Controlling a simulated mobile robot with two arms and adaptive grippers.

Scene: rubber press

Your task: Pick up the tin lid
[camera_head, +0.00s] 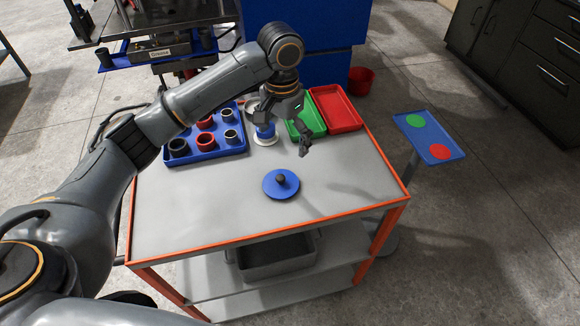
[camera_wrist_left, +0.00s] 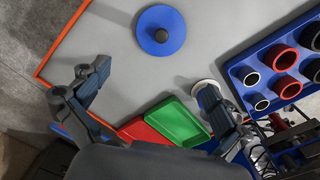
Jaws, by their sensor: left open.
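The tin lid is a round blue disc (camera_head: 272,185) with a dark knob in its middle, lying on the grey table top (camera_head: 340,195) toward the front. It also shows in the left wrist view (camera_wrist_left: 174,20) at the top. My left gripper (camera_head: 285,140) is open above the back part of the table, behind the lid and apart from it. In the left wrist view its two fingers (camera_wrist_left: 155,85) are spread wide with nothing between them. My right gripper is not in view.
A blue tray (camera_head: 232,150) with several black and red rings lies at the back left. A green tray (camera_head: 311,122) and a red tray (camera_head: 337,106) lie at the back right. A stand with green and red buttons (camera_head: 428,136) is right of the table. The tabletop around the lid is clear.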

